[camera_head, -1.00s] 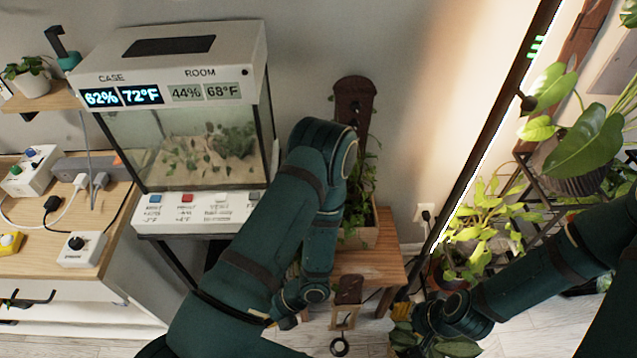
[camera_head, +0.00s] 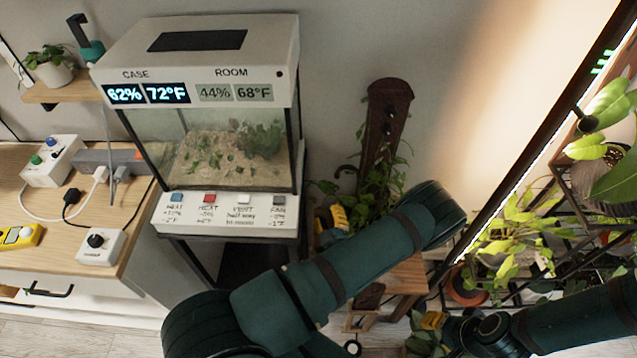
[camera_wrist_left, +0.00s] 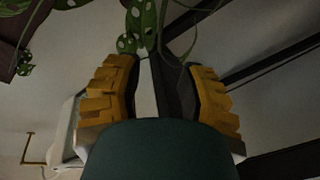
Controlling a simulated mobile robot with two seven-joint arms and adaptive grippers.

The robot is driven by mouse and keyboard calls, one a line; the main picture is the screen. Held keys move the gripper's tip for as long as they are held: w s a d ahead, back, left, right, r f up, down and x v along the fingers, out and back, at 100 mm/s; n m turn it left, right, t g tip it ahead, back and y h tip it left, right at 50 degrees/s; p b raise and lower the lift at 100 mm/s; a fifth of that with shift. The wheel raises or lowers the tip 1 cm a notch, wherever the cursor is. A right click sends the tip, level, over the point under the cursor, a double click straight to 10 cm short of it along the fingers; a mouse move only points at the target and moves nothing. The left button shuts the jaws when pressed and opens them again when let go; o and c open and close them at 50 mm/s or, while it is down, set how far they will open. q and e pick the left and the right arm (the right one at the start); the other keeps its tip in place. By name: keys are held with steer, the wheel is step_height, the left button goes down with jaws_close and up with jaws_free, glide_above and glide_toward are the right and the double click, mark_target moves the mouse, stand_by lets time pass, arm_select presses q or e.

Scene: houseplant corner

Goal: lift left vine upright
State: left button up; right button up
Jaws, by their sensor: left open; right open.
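The vine plant (camera_head: 378,190) grows by a dark brown board (camera_head: 385,120) that stands upright behind my left arm. Some leafy stems (camera_head: 325,186) reach out to the left, by the glass case. My left gripper (camera_head: 331,218), with yellow fingers, is just below these stems. In the left wrist view the gripper (camera_wrist_left: 158,85) is open, with white-spotted leaves (camera_wrist_left: 141,25) hanging at and between the fingertips. I cannot tell whether they touch. My right gripper (camera_head: 434,320) is low at the right, mostly hidden by its own wrist, close to green leaves. The vine's pot is hidden behind my left arm.
The glass case (camera_head: 230,150) stands close to the left of my left gripper. A wooden bench (camera_head: 412,275) is below my left forearm. A plant rack with bright leaves (camera_head: 510,240) and a lit frame (camera_head: 535,165) stand at the right.

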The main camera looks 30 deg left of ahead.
mark_target(318, 185)
arm_select(q)
steer(key=b+x, duration=0.1)
steer(key=x, duration=1.1)
steer(key=shift+o, duration=0.3)
jaws_close()
